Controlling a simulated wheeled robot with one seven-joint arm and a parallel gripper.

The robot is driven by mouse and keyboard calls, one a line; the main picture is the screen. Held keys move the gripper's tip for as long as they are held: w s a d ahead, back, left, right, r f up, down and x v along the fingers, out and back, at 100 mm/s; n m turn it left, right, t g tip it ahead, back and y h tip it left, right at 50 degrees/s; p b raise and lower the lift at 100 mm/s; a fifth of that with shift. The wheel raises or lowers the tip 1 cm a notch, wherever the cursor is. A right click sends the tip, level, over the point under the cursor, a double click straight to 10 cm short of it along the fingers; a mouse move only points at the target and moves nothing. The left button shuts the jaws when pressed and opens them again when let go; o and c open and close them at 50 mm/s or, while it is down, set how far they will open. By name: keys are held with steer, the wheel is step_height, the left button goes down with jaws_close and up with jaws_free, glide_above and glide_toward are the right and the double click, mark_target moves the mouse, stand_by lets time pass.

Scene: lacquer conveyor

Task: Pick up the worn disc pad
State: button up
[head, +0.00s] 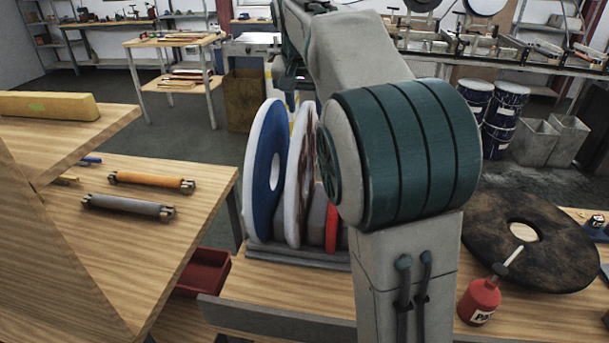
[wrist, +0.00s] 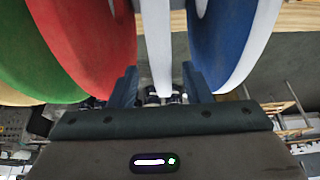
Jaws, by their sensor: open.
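The worn disc pad (head: 293,190) is a white disc with brown stains, standing on edge in a grey rack (head: 290,255) in the head view. A blue and white disc (head: 264,165) stands to its left and a red one (head: 331,226) to its right. In the wrist view, the rim of a white disc (wrist: 155,40), which fits the worn pad, shows edge-on. My gripper (wrist: 160,75) is open, with one finger on each side of that rim. Whether the fingers touch it cannot be told. My arm hides part of the rack in the head view.
Close by in the wrist view are the blue disc (wrist: 222,45), red disc (wrist: 90,35) and green disc (wrist: 35,55). A wooden table (head: 100,240) with rollers is at left.

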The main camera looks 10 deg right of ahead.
steer(key=shift+x, duration=1.9)
steer(key=shift+s+a+f, duration=0.1)
steer(key=shift+s+a, duration=0.05)
steer(key=shift+a, duration=0.05)
jaws_close()
